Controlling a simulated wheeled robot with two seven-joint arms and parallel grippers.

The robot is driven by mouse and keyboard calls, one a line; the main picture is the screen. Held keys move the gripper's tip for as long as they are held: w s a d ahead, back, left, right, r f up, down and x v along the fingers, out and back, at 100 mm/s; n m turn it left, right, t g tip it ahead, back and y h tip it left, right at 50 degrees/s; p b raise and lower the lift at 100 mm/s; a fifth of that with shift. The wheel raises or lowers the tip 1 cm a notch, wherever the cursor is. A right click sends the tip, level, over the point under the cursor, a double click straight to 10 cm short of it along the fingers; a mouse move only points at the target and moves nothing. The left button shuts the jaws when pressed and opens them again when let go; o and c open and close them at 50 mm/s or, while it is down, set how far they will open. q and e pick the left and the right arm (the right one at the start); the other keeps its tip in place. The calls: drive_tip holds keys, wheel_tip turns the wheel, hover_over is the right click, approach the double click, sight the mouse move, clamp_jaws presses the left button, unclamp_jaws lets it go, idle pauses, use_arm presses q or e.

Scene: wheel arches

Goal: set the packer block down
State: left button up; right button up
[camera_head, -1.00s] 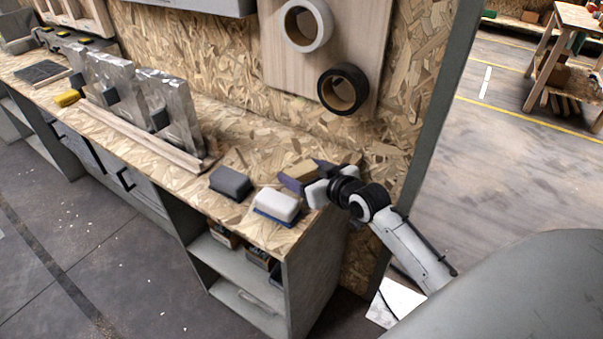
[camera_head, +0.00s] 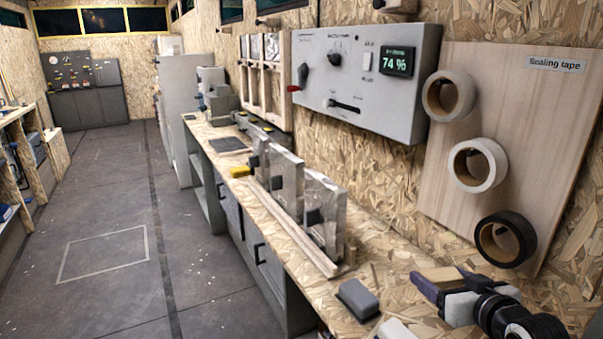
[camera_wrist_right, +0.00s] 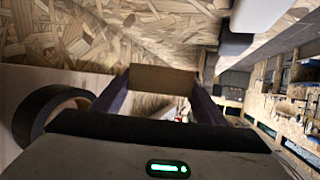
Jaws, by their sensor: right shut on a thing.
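The packer block, a tan wooden block (camera_head: 441,274), is between the dark purple fingers of my right gripper (camera_head: 436,283) at the lower right of the head view. In the right wrist view the block (camera_wrist_right: 165,78) spans the gap between the two fingertips (camera_wrist_right: 163,86), and the gripper is shut on it. The block is over the near end of the chipboard workbench (camera_head: 375,283). I cannot tell whether it touches the bench top. My left gripper is not in view.
A dark grey block (camera_head: 357,299) and a partly cut-off white block (camera_head: 396,329) sit left of the gripper. Upright metallic plates (camera_head: 325,213) stand farther along the bench. Tape rolls (camera_head: 478,165) hang on a wall board (camera_head: 540,110) above.

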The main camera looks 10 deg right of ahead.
drive_tip(key=s+a+r, duration=0.4)
drive_tip(key=a+r, duration=0.2)
drive_tip(key=r, duration=0.2)
drive_tip(key=s+a+r, duration=0.4)
drive_tip(key=a+r, duration=0.3)
drive_tip(key=r, duration=0.1)
drive_tip(key=shift+s+a, duration=0.15)
drive_tip(key=shift+a, duration=0.05)
